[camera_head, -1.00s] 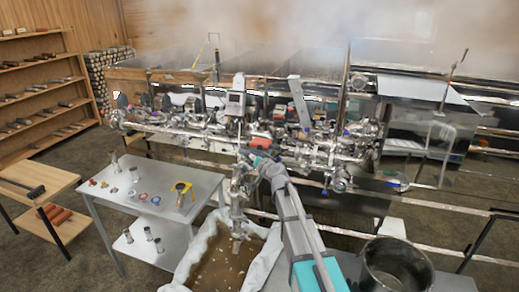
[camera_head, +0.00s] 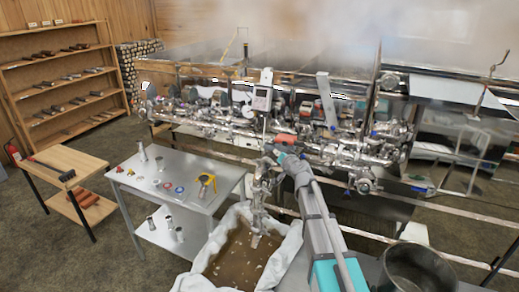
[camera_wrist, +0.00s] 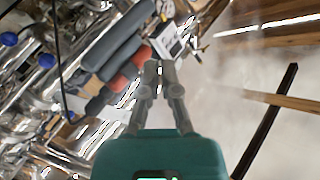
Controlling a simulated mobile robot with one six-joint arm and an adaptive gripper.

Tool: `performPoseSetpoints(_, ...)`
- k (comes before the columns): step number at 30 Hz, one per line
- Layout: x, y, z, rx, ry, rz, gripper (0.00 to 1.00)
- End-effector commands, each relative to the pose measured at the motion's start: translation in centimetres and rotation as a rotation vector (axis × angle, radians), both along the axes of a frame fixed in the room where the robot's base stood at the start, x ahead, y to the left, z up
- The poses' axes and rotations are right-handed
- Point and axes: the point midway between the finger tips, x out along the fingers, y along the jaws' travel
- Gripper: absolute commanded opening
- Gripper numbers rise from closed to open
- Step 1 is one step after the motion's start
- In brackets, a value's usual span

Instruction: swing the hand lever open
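An orange-red handle (camera_head: 285,139) shows on the steel valve piping (camera_head: 345,155) in the head view; I cannot tell for certain that it is the hand lever. In the wrist view an orange-red piece (camera_wrist: 129,73) lies just left of my fingertips, beside thick dark grey bars (camera_wrist: 112,42). My gripper (camera_wrist: 159,68) has its two fingers drawn together at the tips, with nothing seen between them. Whether a finger touches the orange-red piece cannot be told. In the head view my gripper (camera_head: 278,156) is at the piping, just below the handle, partly hidden by my arm.
A white-lined tub of brown liquid (camera_head: 290,250) stands below the piping. A grey table (camera_head: 190,190) with small parts is on the left, a wooden bench (camera_head: 75,158) beyond it. A metal pot (camera_head: 416,268) is at lower right. Steam covers the evaporator's top.

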Motion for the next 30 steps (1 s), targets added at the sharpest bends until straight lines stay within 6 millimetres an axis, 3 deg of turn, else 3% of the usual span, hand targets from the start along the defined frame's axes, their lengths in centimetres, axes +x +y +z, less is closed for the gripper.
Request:
performPoseSetpoints(1,-0.1,0.0,-0.1,-0.001,0.001,0.001,0.19)
performPoseSetpoints(7,-1.6,0.3,-1.2,-0.035,0.03,0.043,0.55)
performPoseSetpoints(14,-6.8,0.7,-5.5,-0.152,0.164,0.173,0.55)
performPoseSetpoints(20,-14.4,-0.5,-11.7,-0.314,0.404,0.292,0.55)
performPoseSetpoints(24,-20.3,-2.8,-15.9,-0.434,0.615,0.329,0.55)
performPoseSetpoints(30,-28.8,-7.3,-20.3,-0.587,0.929,0.303,0.55)
